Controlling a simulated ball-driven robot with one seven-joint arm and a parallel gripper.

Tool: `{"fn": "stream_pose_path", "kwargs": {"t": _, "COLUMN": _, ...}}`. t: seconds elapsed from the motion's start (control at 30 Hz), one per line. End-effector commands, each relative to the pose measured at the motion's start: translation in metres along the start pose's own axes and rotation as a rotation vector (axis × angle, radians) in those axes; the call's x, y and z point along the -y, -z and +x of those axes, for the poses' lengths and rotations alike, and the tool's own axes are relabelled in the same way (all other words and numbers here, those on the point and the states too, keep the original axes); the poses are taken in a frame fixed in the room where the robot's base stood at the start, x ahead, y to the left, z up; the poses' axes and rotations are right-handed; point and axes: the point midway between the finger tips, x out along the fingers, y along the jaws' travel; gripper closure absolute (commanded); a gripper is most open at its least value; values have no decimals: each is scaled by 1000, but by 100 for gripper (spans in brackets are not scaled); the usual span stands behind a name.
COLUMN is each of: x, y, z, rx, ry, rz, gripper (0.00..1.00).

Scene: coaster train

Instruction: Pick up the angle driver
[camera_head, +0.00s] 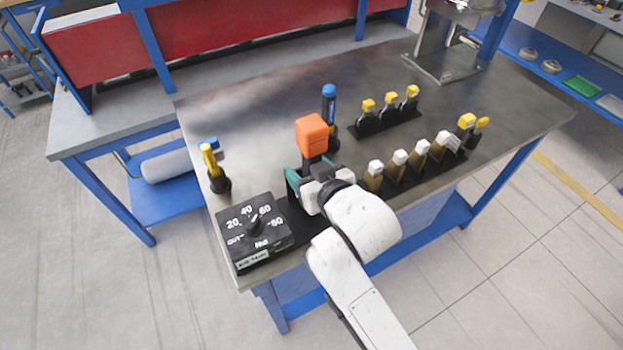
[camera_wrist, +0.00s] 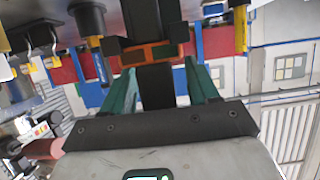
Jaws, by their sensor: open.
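An orange-topped black tool, which appears to be the angle driver (camera_head: 312,136), stands upright near the front of the metal table. In the wrist view its orange and black body (camera_wrist: 152,52) is ahead of my gripper, and a dark part of it runs down between the fingers. My gripper (camera_wrist: 160,80) has teal fingers, spread one on each side of this dark part, with no clear contact seen. In the head view my gripper (camera_head: 306,178) is at the tool's near side, low by the table, and partly hides its lower part.
A dial box (camera_head: 256,233) is close at left, and a yellow-handled tool (camera_head: 208,160) stands behind it. A blue-capped tool (camera_head: 329,103) is just behind the orange top. A row of white-topped tools (camera_head: 400,157) is at right, with a yellow-topped rack (camera_head: 385,118) farther back.

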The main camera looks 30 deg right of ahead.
Motion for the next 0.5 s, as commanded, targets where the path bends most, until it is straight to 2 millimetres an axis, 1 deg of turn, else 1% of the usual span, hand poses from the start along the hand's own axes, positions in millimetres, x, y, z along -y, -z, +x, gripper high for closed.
{"fn": "stream_pose_path", "kwargs": {"t": 0.2, "x": 0, "y": 0, "z": 0, "rx": 0, "ry": 0, "rz": 0, "gripper": 41}}
{"fn": "stream_pose_path", "kwargs": {"t": 0.5, "x": 0, "y": 0, "z": 0, "rx": 0, "ry": 0, "rz": 0, "gripper": 70}}
